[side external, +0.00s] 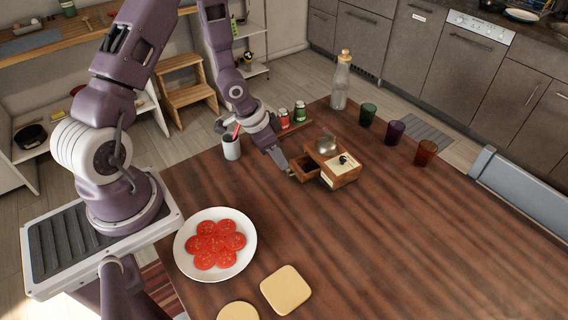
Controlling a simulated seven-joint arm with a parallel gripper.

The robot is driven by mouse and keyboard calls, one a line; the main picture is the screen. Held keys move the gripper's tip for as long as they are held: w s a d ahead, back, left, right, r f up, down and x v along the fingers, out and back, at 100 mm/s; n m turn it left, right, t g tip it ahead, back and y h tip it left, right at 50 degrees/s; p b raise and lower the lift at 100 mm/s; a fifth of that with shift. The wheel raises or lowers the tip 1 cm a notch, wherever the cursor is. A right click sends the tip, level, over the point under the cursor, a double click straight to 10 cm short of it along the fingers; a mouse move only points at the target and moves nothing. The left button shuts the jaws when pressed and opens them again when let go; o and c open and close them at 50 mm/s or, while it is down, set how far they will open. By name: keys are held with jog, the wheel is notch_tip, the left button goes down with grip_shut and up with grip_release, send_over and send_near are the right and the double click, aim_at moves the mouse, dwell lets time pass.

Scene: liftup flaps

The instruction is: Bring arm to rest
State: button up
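My gripper (286,170) is at the middle of the picture, at the back part of the wooden table (420,240). It points down toward the left end of a small wooden box (345,180) with a metal dome on top. A drawer-like part (306,167) sticks out of the box's left side. My fingertips are right beside this part. I cannot tell whether they touch it. The fingers overlap in this view, so their opening is hidden.
Behind are a bottle (340,82) and coloured glasses (396,132). A plate of tomato slices (187,262) and a square board (286,290) lie in front. The table's right side is clear.

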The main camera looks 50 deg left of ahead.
jog(key=shift+s+r, duration=0.2)
jog(key=shift+r, duration=0.3)
jog(key=s+r+n+y, duration=0.1)
jog(key=s+r+y, duration=0.1)
jog(key=r, duration=0.8)
jog(key=s+r+n+y, duration=0.1)
jog(key=s+r+y, duration=0.1)
jog(key=r, duration=0.7)
jog(key=s+d+r+h, duration=0.1)
jog(key=s+d+r, duration=0.2)
jog(key=s, duration=0.2)
jog(key=s+d+r+n, duration=0.1)
jog(key=s+d+r, duration=0.2)
jog(key=s, duration=0.3)
jog(key=s+d+r+t+h, duration=0.1)
jog(key=s+d+r, duration=0.2)
jog(key=s, duration=0.2)
jog(key=shift+s+r+h, duration=0.15)
jog(key=shift+s+h, duration=0.15)
